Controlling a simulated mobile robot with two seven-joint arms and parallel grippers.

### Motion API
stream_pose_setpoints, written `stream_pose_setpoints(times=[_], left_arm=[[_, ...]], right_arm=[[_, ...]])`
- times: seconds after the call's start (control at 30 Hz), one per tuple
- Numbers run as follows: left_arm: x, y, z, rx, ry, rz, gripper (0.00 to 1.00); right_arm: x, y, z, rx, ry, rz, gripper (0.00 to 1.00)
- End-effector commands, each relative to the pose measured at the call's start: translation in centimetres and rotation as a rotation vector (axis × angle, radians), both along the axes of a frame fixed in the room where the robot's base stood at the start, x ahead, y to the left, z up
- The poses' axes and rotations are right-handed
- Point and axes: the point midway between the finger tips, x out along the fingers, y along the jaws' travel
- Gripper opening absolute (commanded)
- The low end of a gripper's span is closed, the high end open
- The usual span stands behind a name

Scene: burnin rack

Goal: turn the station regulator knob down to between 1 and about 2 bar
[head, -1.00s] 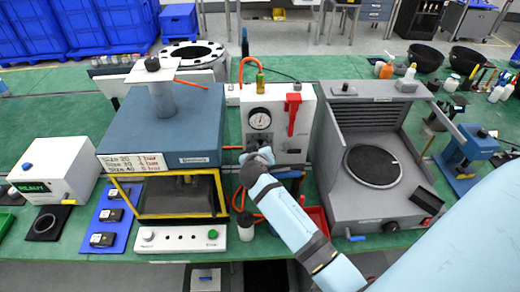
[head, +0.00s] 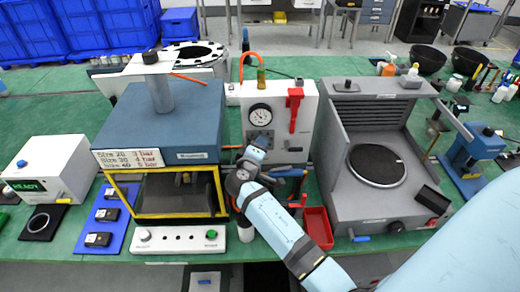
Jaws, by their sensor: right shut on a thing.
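The white regulator station (head: 302,112) stands upright on the green bench at the middle, with a round pressure gauge (head: 260,115) on its front. The gauge's needle is too small to read. My right gripper (head: 261,141) is up against the front just below the gauge. It is shut on the regulator knob, which the gripper mostly hides. My left gripper is not in view.
A red lever (head: 294,108) is on the station front, right of the gauge. A blue press (head: 165,120) with a yellow frame stands left, a grey box (head: 345,110) with a round plate right. A red tray (head: 318,228) lies below.

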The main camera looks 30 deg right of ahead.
Motion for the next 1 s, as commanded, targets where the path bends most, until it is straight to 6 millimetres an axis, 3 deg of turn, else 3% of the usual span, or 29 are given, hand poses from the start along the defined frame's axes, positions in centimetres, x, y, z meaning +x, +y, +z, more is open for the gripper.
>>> stream_pose_setpoints(times=[0.33, 0.87, 0.9, 1.0], left_arm=[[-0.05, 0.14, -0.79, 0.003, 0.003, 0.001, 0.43], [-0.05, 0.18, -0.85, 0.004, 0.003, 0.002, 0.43], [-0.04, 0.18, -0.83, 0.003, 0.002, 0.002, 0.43], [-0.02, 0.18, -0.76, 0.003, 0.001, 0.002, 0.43]], right_arm=[[0.06, 0.03, 0.05, -0.11, 0.064, 0.001, 0.16], [0.07, 0.04, 0.08, -0.125, 0.074, 0.002, 0.16], [0.08, 0.03, 0.08, -0.125, 0.074, 0.002, 0.48], [0.06, 0.03, 0.06, -0.125, 0.075, 0.002, 0.65]])
